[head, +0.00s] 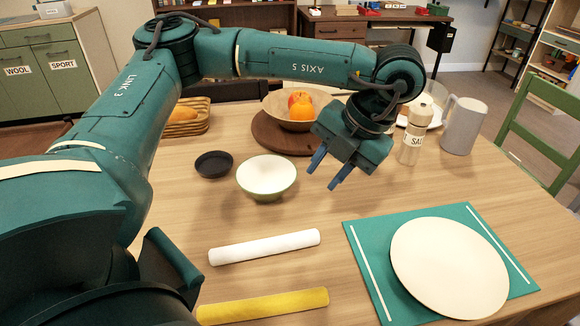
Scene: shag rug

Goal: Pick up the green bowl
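The green bowl (267,177) stands upright on the wooden table in the middle of the head view. It has a pale cream inside and a green outside, and it looks empty. My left gripper (323,179) hangs above the table to the right of the bowl. Its two blue fingers point down and to the left, apart from each other, with nothing between them. The gripper is not touching the bowl. My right gripper does not show.
A small dark bowl (213,164) sits just left of the green bowl. A fruit bowl (275,105) on a round board is behind. A salt shaker (411,145) and grey pitcher (463,126) stand right. White (264,247) and yellow (264,306) rolls and a plate (449,268) are in front.

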